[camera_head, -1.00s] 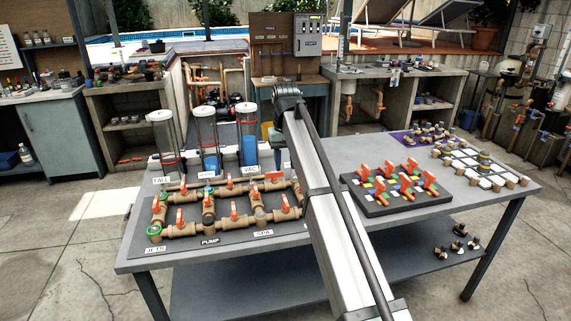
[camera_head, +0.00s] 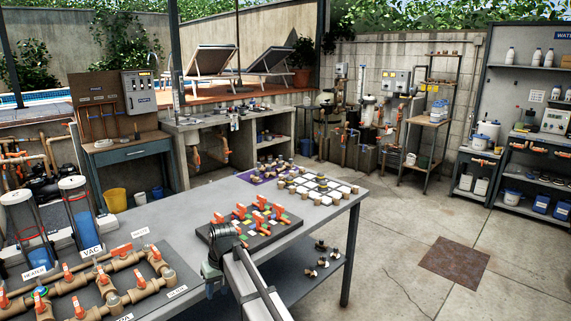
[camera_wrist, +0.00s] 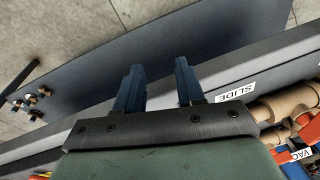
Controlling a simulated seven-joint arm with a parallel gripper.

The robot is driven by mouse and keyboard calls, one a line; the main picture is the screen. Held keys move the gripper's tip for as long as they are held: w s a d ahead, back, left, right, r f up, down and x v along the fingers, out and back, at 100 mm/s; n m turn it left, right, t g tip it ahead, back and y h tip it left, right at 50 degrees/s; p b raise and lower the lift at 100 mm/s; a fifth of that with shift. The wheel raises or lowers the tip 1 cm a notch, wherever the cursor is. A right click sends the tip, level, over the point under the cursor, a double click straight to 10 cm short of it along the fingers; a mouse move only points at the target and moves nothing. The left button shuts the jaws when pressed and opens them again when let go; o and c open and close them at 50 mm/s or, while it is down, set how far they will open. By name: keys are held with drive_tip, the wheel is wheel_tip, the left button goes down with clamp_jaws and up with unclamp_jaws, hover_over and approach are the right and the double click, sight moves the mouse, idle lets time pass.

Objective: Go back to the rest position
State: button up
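My gripper (camera_wrist: 159,65) shows in the wrist view with its two blue fingers apart and nothing between them. In that view it is over the front edge of the table, beside a SLIDE label (camera_wrist: 236,92) and brown pipework (camera_wrist: 276,106). In the head view my arm rises from the bottom edge, in front of the grey table (camera_head: 205,200). The fingers cannot be made out clearly there.
A pipe manifold (camera_head: 110,285) lies at the left. Small fittings (camera_head: 322,262) rest on the lower shelf. Open floor (camera_head: 430,230) lies to the right.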

drive_tip(key=s+d+f+m+g+h, duration=0.1)
drive_tip(key=s+d+f, duration=0.3)
drive_tip(key=d+f, duration=0.5)
drive_tip(key=s+d+f+m+g, duration=0.1)
drive_tip(key=s+d+f, duration=0.45)
drive_tip(key=f, duration=0.45)
drive_tip(key=s+d+f+m+g+h, duration=0.15)
drive_tip(key=s+d+f, duration=0.25)
drive_tip(key=d+f, duration=0.55)
drive_tip(key=s+d+f+m+g, duration=0.1)
drive_tip(key=s+d+f, duration=0.3)
drive_tip(key=s, duration=0.6)
drive_tip(key=s+d+f+m+g, duration=0.1)
drive_tip(key=s+d+f, duration=0.4)
drive_tip(key=s, duration=0.5)
drive_tip(key=s+d+f+m+g, duration=0.1)
drive_tip(key=s+d+f, duration=0.4)
drive_tip(key=s, duration=0.6)
drive_tip(key=shift+f, duration=0.6)
drive_tip(key=shift+w+d+m+y, duration=0.1)
drive_tip(key=shift+w+m+y, duration=0.05)
drive_tip(key=shift+m+y, duration=0.1)
